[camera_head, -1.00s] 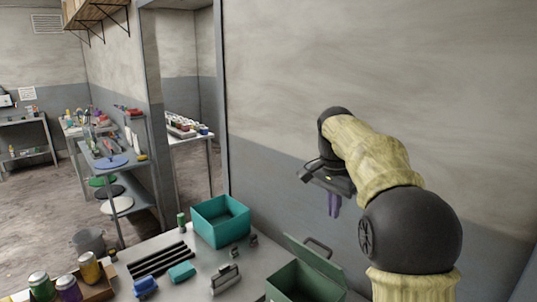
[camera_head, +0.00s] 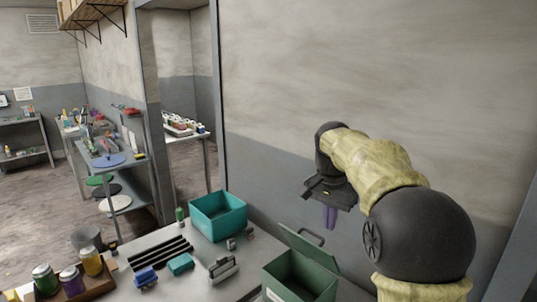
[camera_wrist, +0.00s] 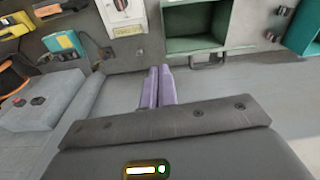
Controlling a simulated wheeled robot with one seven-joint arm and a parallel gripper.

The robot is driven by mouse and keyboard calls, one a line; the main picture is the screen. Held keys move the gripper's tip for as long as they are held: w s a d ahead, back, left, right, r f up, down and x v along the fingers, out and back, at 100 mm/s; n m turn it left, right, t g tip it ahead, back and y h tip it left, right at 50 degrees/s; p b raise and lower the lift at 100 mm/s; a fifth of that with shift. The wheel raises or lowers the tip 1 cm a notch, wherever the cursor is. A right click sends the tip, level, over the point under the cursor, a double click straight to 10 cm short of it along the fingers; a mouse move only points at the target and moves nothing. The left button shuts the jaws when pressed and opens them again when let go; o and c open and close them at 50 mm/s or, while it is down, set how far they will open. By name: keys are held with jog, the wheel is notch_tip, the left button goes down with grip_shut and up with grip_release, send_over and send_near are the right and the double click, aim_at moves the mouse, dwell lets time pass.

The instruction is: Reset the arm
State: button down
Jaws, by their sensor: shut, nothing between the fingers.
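My arm reaches up at the right of the head view, bent at the elbow and wrapped in a yellowish cover. My gripper (camera_head: 331,216) hangs from its end, with purple fingers pointing down, in front of the grey wall and above the bench's far right part. In the wrist view the two purple fingers (camera_wrist: 156,88) lie side by side, shut, with nothing between them. They are clear of the objects around.
A green open-lidded box (camera_head: 300,274) stands on the bench below my gripper. A teal bin (camera_head: 218,217), dark bars (camera_head: 160,253), a teal block (camera_head: 181,264) and a tray of jars (camera_head: 88,288) are further left. A wall stands behind the arm.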

jog(key=s+f+n+t, duration=0.1)
jog(key=s+f+n, duration=0.7)
jog(key=s+f, duration=1.1)
jog(key=s, duration=0.3)
jog(key=shift+s+f+t+y, duration=0.2)
jog(key=shift+f+t+y, duration=0.1)
jog(key=shift+y, duration=0.1)
jog(key=shift+d, duration=0.15)
